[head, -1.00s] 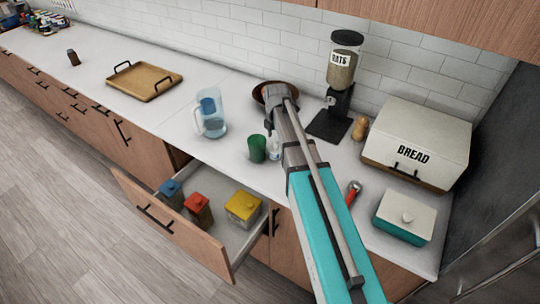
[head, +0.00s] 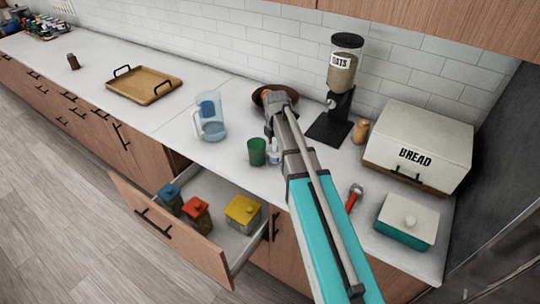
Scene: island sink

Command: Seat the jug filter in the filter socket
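A clear water jug (head: 211,128) stands upright on the white counter, left of my arm. A blue part (head: 208,106) shows inside its upper half; I cannot tell whether this is the filter or the socket. My arm reaches up over the counter, right of the jug. My gripper is at the arm's far end, near a dark bowl (head: 262,97), and its fingers are hidden behind the arm. I cannot tell whether it holds anything. No separate jug filter is clearly visible.
A green cup (head: 257,151) and a small clear bottle (head: 274,156) stand close left of my arm. An open drawer (head: 229,236) with canisters juts out below. An oats dispenser (head: 339,90) and bread box (head: 420,140) are right. A tray (head: 144,86) lies left.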

